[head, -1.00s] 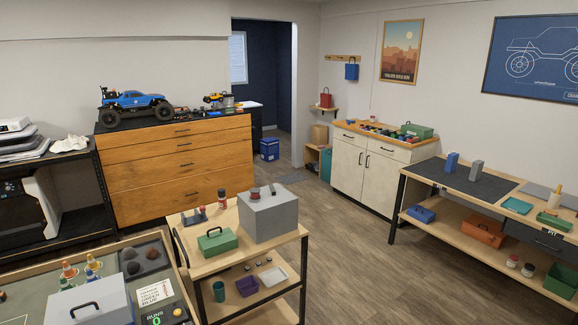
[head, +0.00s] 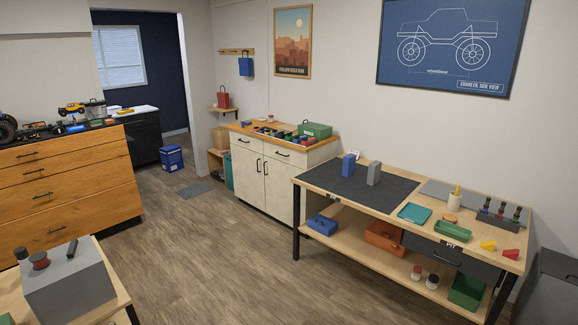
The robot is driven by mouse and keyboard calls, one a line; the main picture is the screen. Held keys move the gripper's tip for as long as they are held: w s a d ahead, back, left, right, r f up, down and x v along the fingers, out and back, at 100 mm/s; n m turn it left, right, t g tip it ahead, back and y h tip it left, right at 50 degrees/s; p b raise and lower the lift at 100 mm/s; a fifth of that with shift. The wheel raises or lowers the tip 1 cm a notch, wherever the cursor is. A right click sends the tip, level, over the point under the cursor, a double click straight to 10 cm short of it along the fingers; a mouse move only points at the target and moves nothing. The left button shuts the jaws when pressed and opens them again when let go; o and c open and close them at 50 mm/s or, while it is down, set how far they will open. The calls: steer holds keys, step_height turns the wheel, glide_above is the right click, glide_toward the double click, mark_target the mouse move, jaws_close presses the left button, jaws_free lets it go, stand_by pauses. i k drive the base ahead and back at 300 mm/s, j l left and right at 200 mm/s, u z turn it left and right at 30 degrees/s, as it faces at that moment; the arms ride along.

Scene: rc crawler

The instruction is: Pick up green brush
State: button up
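I cannot make out a green brush for certain. On the workbench (head: 335,190) at right, a small cream cup (head: 455,202) holds an upright yellow-tipped item, too small to identify. A green tray-like item (head: 452,231) lies in front of it, and a dark rack (head: 496,222) with several upright items stands to its right. My gripper is not in view.
The workbench also bears a dark mat, a blue block (head: 348,164), a grey block (head: 374,174) and a teal tray (head: 414,213). A white cabinet (head: 263,184) stands behind. A grey box (head: 68,287) is at lower left. The wooden floor between is clear.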

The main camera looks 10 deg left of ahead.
mark_target(96, 123)
steer(key=i+j+u, duration=0.1)
steer(key=i+u, duration=0.25)
steer(key=i, duration=0.3)
steer(key=i+u, duration=0.4)
steer(key=i, duration=0.25)
steer(key=i+l+u, duration=0.35)
steer(key=i, duration=0.25)
steer(key=i+j+u, duration=0.1)
steer(key=i+u, duration=0.15)
steer(key=i, duration=0.45)
steer(key=i+u, duration=0.25)
steer(key=i, duration=0.45)
steer(key=i+l+u, duration=0.25)
steer(key=i, duration=0.45)
steer(key=i+j, duration=0.2)
steer(key=i, duration=0.3)
steer(key=i+j, duration=0.15)
steer(key=i, duration=0.3)
steer(key=i+j, duration=0.2)
steer(key=i, duration=0.3)
steer(key=i+j, duration=0.2)
steer(key=i, duration=2.55)
steer(key=j+u, duration=0.05)
steer(key=j, duration=0.05)
